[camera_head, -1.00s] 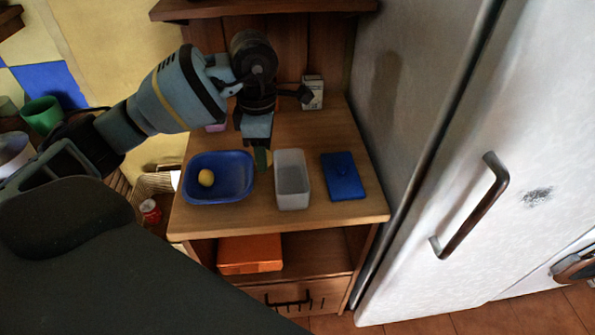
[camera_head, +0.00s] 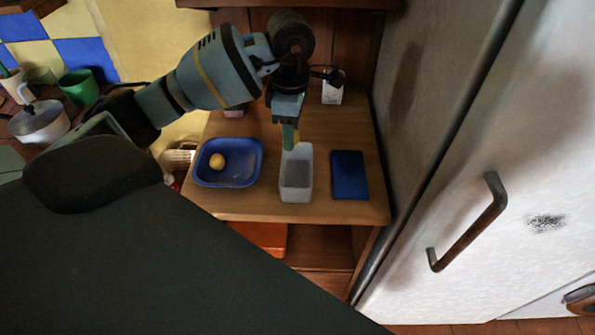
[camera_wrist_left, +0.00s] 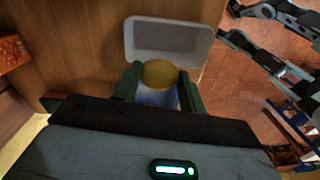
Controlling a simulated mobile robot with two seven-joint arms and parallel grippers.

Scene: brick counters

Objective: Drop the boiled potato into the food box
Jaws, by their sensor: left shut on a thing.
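The boiled potato (camera_wrist_left: 159,73), yellow-brown and rounded, is held between the green fingertips of my left gripper (camera_wrist_left: 159,82) in the left wrist view. In the head view my left gripper (camera_head: 290,138) points down at the back edge of the food box, its tips raised near rim height. The food box (camera_head: 296,181) is an open, whitish, rectangular container on the wooden counter. It also shows in the left wrist view (camera_wrist_left: 168,28), just beyond the potato, and looks empty. The potato is mostly hidden by the fingers in the head view. My right gripper is not identifiable.
A blue tray (camera_head: 226,181) with a yellow round item (camera_head: 217,161) stands left of the box. A flat blue lid (camera_head: 349,175) lies to its right. A small carton (camera_head: 332,90) stands behind. The fridge (camera_head: 450,190) bounds the right side.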

